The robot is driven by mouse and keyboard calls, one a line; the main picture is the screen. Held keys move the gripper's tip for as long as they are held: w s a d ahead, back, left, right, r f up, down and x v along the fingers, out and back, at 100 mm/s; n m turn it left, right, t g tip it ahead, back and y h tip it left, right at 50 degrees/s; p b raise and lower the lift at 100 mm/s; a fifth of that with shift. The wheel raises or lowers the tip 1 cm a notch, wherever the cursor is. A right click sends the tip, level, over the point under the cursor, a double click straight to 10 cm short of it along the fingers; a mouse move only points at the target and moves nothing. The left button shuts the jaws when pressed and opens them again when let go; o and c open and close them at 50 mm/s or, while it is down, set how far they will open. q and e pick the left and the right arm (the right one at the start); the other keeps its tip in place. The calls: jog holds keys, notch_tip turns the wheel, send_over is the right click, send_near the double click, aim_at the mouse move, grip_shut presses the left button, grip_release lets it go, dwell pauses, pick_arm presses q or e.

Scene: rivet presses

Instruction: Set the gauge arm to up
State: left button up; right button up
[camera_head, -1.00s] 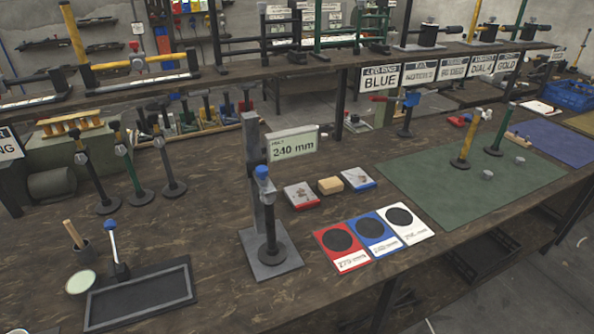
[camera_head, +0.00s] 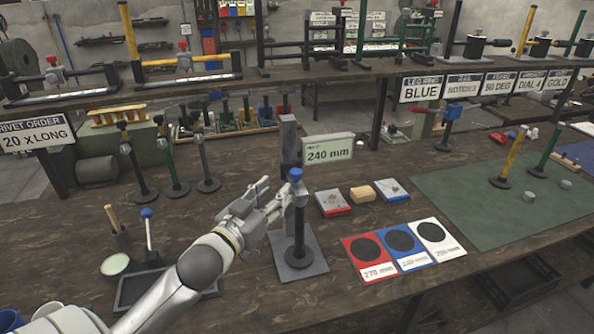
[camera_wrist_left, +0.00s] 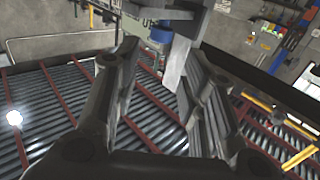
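The gauge stand has a tall grey column (camera_head: 288,140), a square grey base (camera_head: 312,268) and a sign reading 240 mm (camera_head: 328,149). A black post (camera_head: 298,235) with a blue knob (camera_head: 296,174) on top stands on the base. My left gripper (camera_head: 271,196) is just left of the knob, fingers apart and empty. In the left wrist view, the open left gripper (camera_wrist_left: 160,85) has a pale flat part (camera_wrist_left: 177,64) of the gauge and the blue knob (camera_wrist_left: 161,34) ahead of it. I cannot clearly tell the gauge arm's position. My right gripper is out of view.
Red, blue and white cards (camera_head: 402,240) with dark discs lie right of the stand. Small boxes (camera_head: 333,203) lie behind them. A black tray (camera_head: 140,290) with a blue-topped lever (camera_head: 148,230) is at the left. Dark posts (camera_head: 133,160) stand behind. A green mat (camera_head: 470,220) lies right.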

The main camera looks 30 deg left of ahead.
aim_at(293, 173)
pick_arm(q)
jog(key=w, duration=0.3)
jog(key=w+p, duration=0.1)
jog(key=w, duration=0.2)
jog(key=w+p, duration=0.1)
jog(key=w, duration=0.2)
jog(key=shift+w+a+r, duration=0.15)
jog(key=shift+a, duration=0.25)
jog(key=shift+w, duration=0.7)
grip_shut()
